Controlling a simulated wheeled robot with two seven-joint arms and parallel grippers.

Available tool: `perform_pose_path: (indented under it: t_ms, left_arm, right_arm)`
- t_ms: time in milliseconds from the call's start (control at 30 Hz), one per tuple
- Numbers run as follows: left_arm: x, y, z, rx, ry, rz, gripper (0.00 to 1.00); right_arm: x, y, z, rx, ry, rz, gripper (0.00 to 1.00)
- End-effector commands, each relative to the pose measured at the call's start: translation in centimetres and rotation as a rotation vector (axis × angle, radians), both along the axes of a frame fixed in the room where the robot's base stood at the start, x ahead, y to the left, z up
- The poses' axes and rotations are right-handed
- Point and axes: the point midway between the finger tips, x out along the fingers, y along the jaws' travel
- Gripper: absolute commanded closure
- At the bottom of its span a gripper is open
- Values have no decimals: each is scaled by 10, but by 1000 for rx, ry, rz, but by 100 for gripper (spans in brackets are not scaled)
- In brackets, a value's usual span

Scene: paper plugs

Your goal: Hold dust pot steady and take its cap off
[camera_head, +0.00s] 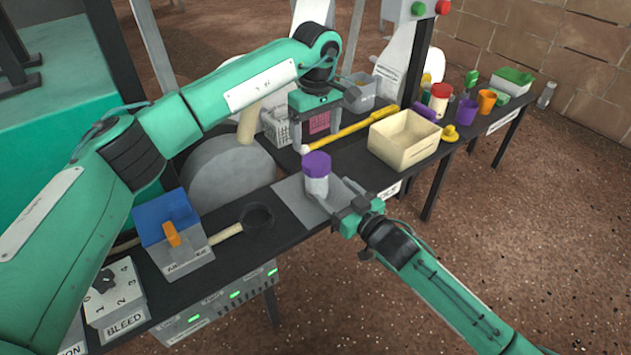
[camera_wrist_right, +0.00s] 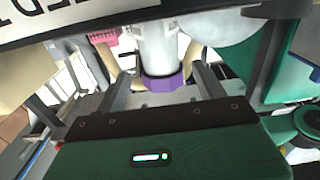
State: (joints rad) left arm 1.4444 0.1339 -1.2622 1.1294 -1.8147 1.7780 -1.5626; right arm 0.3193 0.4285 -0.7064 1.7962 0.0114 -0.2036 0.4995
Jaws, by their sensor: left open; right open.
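The dust pot (camera_head: 318,187) is a pale grey cylinder standing upright on a grey plate (camera_head: 291,195) on the dark bench. Its purple cap (camera_head: 317,163) sits on top. In the right wrist view the pot body (camera_wrist_right: 158,48) and the cap (camera_wrist_right: 162,90) appear upside down. My right gripper (camera_head: 342,202) is open, just right of the pot. In its wrist view the pot shows between and beyond the two fingers (camera_wrist_right: 164,84), with a gap on each side. My left gripper (camera_head: 315,108) is open and empty, behind and above the pot, near a pink basket (camera_head: 319,122).
A yellow-handled tool (camera_head: 352,128) lies behind the pot, and a cream bin (camera_head: 404,139) stands to its right. Several coloured cups stand at the far right.

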Motion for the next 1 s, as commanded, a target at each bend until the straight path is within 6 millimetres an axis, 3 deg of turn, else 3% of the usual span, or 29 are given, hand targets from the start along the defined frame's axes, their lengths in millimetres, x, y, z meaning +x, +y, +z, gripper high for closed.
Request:
perform_pose_path:
  t_ms: [200,400,867,1000]
  left_arm:
    - [0,0,0,-1,0,0,16]
    - [0,0,0,-1,0,0,16]
    - [0,-1,0,-2,1,0,16]
    - [0,-1,0,-2,1,0,16]
  right_arm:
    - [35,27,1,1,-1,0,29]
    - [58,43,0,0,0,0,29]
    - [67,51,0,0,0,1,29]
    - [67,51,0,0,0,0,54]
